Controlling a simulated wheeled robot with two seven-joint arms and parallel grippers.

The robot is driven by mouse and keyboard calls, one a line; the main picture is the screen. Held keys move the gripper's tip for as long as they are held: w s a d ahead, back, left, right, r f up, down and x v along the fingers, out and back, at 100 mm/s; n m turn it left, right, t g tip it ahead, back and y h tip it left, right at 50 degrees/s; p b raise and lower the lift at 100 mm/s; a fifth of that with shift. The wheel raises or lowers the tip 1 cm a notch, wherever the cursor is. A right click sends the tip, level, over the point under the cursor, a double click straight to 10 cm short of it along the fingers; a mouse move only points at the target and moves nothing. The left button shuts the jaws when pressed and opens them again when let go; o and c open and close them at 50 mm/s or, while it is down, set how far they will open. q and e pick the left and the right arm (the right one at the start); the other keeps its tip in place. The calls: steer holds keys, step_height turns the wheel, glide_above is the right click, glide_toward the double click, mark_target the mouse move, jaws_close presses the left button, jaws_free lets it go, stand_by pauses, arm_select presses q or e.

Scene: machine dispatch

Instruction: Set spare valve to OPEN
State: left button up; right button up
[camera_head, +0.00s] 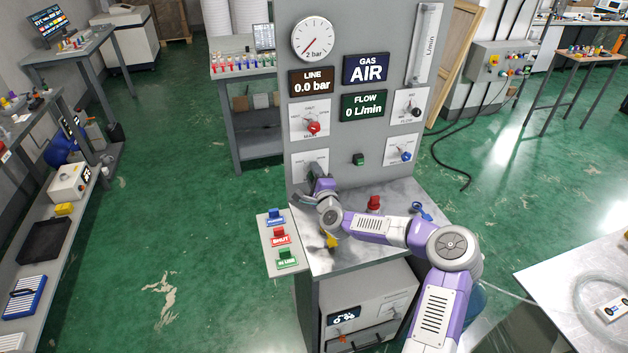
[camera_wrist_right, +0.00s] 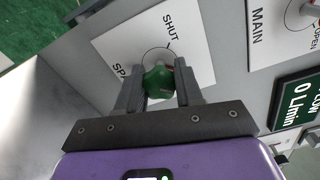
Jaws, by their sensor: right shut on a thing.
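The spare valve has a white plate (camera_head: 299,166) at the lower left of the grey gas panel. Its green knob (camera_wrist_right: 158,83) shows in the wrist view, in front of a plate (camera_wrist_right: 118,52) marked "SHUT" and "SPA…". My right gripper (camera_head: 319,181) reaches the valve from the front, and its fingers are closed around the knob, one on each side. In the head view the gripper hides the knob. No OPEN mark of this valve is readable, and I cannot tell the exact angle of the knob. My left gripper is not in view.
The main valve (camera_head: 313,127) with a red knob sits above, and a blue-knobbed valve (camera_head: 405,155) is to the right. The flow display (camera_head: 363,106) reads 0 L/min and the line display (camera_head: 310,83) 0.0 bar. Below, a bench top (camera_head: 395,190) carries a red object (camera_head: 374,203).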

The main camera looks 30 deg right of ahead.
steer(key=shift+m+b, duration=0.3)
steer(key=shift+m, duration=0.2)
steer(key=o, duration=1)
steer(key=shift+o, duration=0.2)
steer(key=shift+s, duration=0.1)
steer(key=v, duration=0.7)
steer(key=shift+s, duration=0.2)
